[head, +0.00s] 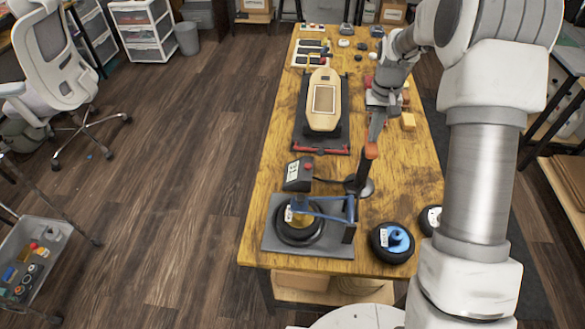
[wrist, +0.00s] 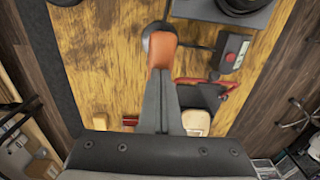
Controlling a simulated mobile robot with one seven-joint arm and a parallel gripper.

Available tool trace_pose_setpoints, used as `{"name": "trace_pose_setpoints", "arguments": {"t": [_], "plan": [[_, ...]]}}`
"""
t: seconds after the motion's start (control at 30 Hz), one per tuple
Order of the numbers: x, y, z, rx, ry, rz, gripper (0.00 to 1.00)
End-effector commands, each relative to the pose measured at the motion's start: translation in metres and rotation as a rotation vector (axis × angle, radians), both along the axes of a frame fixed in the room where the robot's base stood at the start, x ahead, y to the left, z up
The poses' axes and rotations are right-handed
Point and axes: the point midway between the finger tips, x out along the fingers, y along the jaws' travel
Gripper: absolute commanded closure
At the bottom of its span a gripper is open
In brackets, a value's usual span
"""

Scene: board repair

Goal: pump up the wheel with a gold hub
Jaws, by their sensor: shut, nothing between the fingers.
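The wheel with a gold hub (head: 299,203) lies in a grey stand (head: 272,240) at the table's near end, with a blue bar (head: 325,200) across it. A dark box with a red button (head: 298,174) sits just behind; it also shows in the wrist view (wrist: 233,52). To its right, an upright lever with an orange handle (head: 371,151) rises from a round black base (head: 359,187). My gripper (head: 373,140) is shut and empty, pointing down at the orange handle (wrist: 162,50). In the wrist view my fingertips (wrist: 165,80) overlap the handle's end; I cannot tell whether they touch.
A tan board (head: 323,98) lies on a dark stand behind the button box. A yellow block (head: 408,121) and small parts lie farther back.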

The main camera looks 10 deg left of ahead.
Motion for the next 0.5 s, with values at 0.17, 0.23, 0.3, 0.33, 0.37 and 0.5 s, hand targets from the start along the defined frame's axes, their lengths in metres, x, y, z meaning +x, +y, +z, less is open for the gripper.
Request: {"name": "trace_pose_setpoints", "arguments": {"t": [0.17,0.23,0.3,0.33,0.37,0.5], "plan": [[-0.001,0.000,0.020,0.000,0.003,0.000,1.00],[-0.001,0.000,0.027,0.000,0.004,0.000,1.00],[-0.001,0.000,0.034,0.000,0.003,0.000,1.00],[-0.001,0.000,0.038,0.000,0.003,0.000,1.00],[-0.001,0.000,0.041,0.000,0.002,0.000,1.00],[0.000,0.000,0.055,0.000,0.002,0.000,1.00]]}}
